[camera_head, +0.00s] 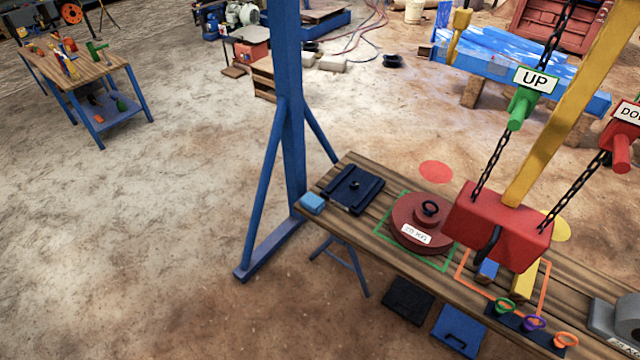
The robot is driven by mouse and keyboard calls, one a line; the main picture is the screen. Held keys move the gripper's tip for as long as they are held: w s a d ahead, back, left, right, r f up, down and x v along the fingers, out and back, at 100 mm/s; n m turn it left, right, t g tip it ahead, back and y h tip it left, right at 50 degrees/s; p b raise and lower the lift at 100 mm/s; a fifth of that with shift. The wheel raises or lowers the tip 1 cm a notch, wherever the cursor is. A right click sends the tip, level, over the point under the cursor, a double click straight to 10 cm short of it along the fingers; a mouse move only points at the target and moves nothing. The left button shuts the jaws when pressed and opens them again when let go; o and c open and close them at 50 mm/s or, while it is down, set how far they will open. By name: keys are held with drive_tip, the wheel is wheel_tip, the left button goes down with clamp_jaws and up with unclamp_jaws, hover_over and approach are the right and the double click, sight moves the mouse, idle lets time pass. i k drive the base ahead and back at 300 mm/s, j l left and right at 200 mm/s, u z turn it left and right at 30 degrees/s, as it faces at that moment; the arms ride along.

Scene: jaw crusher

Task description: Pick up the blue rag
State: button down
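A small light-blue folded piece (312,203), which looks like the blue rag, lies on the near left corner of the wooden workbench (345,222). It sits just left of a dark flat plate (355,188), with a small gap between them. My gripper is not visible in this view, so its place relative to the rag cannot be told.
A blue post (290,110) with braced feet stands beside the bench's left end. A 25 KG red weight (408,222) and a red hoist block (500,222) with chains are to the right. Open dirt floor (150,220) lies left.

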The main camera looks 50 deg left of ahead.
sight(310, 202)
drive_tip(key=u, duration=1.9)
drive_tip(key=i+u, duration=0.15)
drive_tip(key=u, duration=0.2)
drive_tip(key=i+l+u, duration=0.2)
drive_tip(key=u, duration=0.15)
drive_tip(key=i+l+u, duration=0.1)
drive_tip(key=u, duration=0.25)
drive_tip(key=i+l, duration=0.2)
drive_tip(key=l, duration=0.15)
drive_tip(key=i+l+u, duration=0.1)
drive_tip(key=i+l, duration=0.3)
drive_tip(key=l, duration=0.25)
drive_tip(key=i+l+u, duration=0.15)
drive_tip(key=l, duration=0.2)
drive_tip(key=i, duration=0.05)
